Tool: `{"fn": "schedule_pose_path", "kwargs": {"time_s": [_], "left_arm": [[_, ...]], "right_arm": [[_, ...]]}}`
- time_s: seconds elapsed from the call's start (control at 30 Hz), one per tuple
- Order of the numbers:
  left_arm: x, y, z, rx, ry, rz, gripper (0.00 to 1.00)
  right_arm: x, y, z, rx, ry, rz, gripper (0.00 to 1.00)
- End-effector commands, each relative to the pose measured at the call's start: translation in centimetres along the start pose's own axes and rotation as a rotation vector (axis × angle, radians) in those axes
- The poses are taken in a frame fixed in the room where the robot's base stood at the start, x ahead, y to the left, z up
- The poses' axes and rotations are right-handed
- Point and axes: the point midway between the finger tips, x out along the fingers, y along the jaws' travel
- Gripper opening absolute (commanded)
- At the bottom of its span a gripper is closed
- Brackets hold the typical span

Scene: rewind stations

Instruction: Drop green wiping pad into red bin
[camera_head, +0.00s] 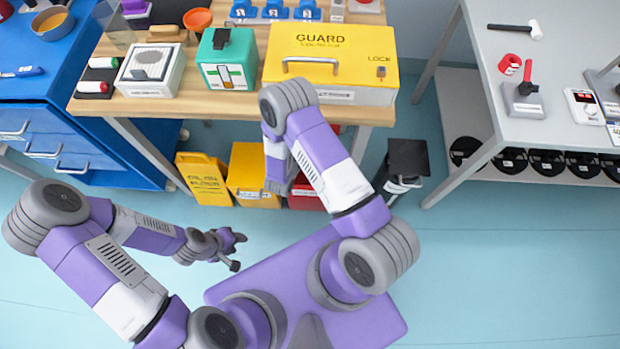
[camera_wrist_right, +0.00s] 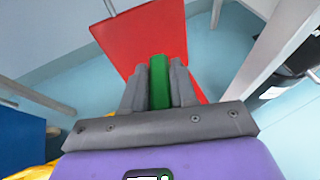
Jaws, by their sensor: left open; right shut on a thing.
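The red bin (camera_head: 308,196) stands on the floor under the front of the wooden bench, partly hidden behind my right arm. In the right wrist view a large red surface (camera_wrist_right: 136,36), which looks like part of this bin, lies beyond the fingers. My right gripper (camera_wrist_right: 159,68) is shut on the green wiping pad (camera_wrist_right: 160,88), which sits upright between the fingers in front of the red surface. In the head view my right arm hides the pad. My left gripper (camera_head: 232,248) is open and empty above the floor, left of my base.
The bench above holds a yellow guard case (camera_head: 332,55) and a green-topped box (camera_head: 228,58). A grey table (camera_head: 540,60) is at right.

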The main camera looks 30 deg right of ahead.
Motion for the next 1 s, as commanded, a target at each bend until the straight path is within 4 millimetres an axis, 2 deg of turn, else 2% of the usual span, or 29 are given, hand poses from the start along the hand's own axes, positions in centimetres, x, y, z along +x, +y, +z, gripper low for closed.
{"fn": "schedule_pose_path", "kwargs": {"time_s": [0.03, 0.1, 0.2, 0.33, 0.5, 0.67, 1.0], "left_arm": [[0.8, -0.3, 0.0, 0.000, 0.000, 0.000, 0.43], [1.2, -0.5, -0.1, 0.000, 0.000, 0.000, 0.43], [1.8, -0.7, -0.1, 0.000, 0.000, 0.000, 0.43], [2.3, -0.9, -0.1, -0.001, 0.000, 0.000, 0.43], [2.5, -1.0, -0.1, -0.001, 0.000, 0.000, 0.43], [3.0, -1.1, -0.1, 0.000, 0.000, 0.000, 0.43], [5.7, -2.1, -0.2, -0.001, 0.000, 0.000, 0.43]], "right_arm": [[2.0, -0.3, -2.2, 0.015, -0.002, -0.045, 0.00], [4.4, -0.7, -4.3, 0.041, -0.002, -0.102, 0.00], [7.1, -1.2, -6.8, 0.068, -0.001, -0.164, 0.00], [9.5, -1.4, -9.1, 0.088, -0.001, -0.212, 0.00], [10.8, -1.4, -10.4, 0.099, 0.001, -0.236, 0.00], [11.2, -1.4, -11.1, 0.101, 0.002, -0.241, 0.00], [12.6, -1.4, -14.5, 0.101, 0.000, -0.241, 0.00]]}}
